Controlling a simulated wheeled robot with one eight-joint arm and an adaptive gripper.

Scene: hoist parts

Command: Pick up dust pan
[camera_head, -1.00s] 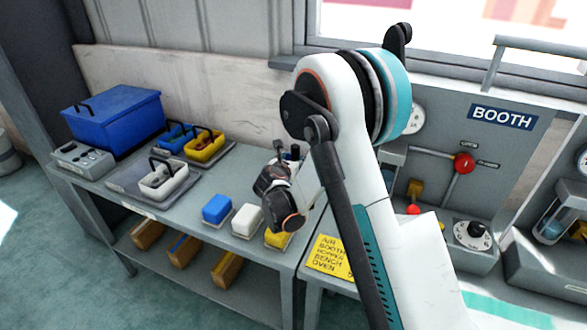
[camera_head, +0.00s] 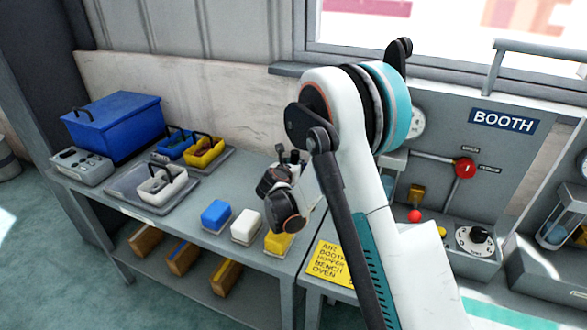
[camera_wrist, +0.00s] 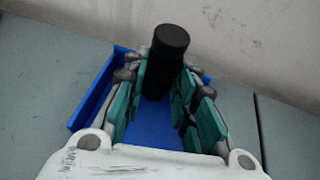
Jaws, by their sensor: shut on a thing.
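The dust pan (camera_wrist: 92,98) is blue with a black, round-ended handle (camera_wrist: 171,42). In the wrist view its blue body lies beneath my fingers, and the handle stands up between them. My gripper (camera_wrist: 160,95) is shut on the handle, with the teal pads on both sides of it. In the head view my gripper (camera_head: 289,158) is over the back right part of the bench, and my own arm hides the pan. I cannot tell whether the pan touches the bench.
The grey bench (camera_head: 130,205) holds a blue toolbox (camera_head: 115,125), small trays with handles (camera_head: 162,183), and blue, white and yellow blocks (camera_head: 245,226) near the front edge. A pale wall board (camera_head: 220,110) stands behind. The booth panel (camera_head: 470,140) is at right.

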